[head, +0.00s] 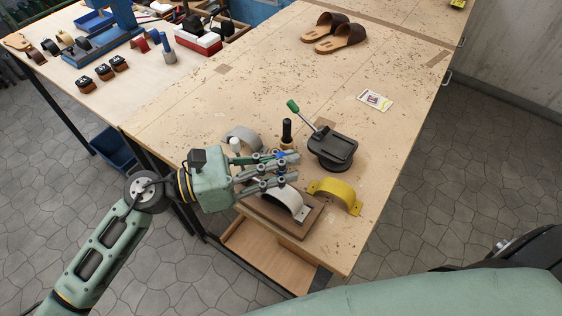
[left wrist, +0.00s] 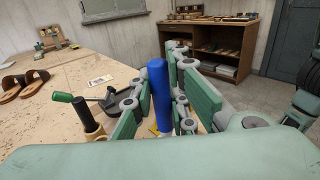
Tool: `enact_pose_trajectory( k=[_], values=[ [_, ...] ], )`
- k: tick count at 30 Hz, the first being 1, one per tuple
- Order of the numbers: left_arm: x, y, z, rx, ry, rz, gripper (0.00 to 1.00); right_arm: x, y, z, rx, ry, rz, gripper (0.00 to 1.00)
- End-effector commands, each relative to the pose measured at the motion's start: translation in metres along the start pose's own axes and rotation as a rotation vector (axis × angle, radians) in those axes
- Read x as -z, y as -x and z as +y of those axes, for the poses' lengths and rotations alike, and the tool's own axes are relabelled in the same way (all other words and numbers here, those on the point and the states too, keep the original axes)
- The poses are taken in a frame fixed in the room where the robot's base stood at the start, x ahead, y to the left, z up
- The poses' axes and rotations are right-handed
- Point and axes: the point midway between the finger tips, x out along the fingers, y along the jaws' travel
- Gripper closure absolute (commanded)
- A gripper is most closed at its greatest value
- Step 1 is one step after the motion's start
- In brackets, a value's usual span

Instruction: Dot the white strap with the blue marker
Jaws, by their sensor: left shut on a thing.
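My left gripper (head: 284,168) is shut on the blue marker (left wrist: 158,95). In the left wrist view the marker stands nearly upright between the finger pads; its lower end is hidden. In the head view only a bit of blue (head: 281,155) shows between the fingers. The white strap (head: 290,202) arches over a brown wooden block (head: 308,222) near the table's front edge. My fingers are above and just behind the strap and cover part of it in the head view. I cannot tell whether the marker touches it. My right gripper is not in view.
A yellow strap (head: 341,191) lies right of the block, and a grey strap (head: 243,134) behind my gripper. A black press with a green handle (head: 332,150) and a black-topped tool (head: 287,131) stand close behind. Brown sandals (head: 341,36) and a card (head: 375,100) lie farther back.

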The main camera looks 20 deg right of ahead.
Motion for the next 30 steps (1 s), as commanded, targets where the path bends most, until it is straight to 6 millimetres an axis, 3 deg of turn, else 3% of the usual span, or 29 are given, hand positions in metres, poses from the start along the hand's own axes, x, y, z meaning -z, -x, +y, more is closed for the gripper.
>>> enact_pose_trajectory(
  k=[16,30],
  values=[
    [-0.059,0.000,0.000,0.000,-0.003,0.000,1.00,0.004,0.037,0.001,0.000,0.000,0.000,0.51],
    [-0.062,0.000,0.000,0.000,0.000,0.000,1.00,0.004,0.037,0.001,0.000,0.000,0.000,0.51]
  ],
)
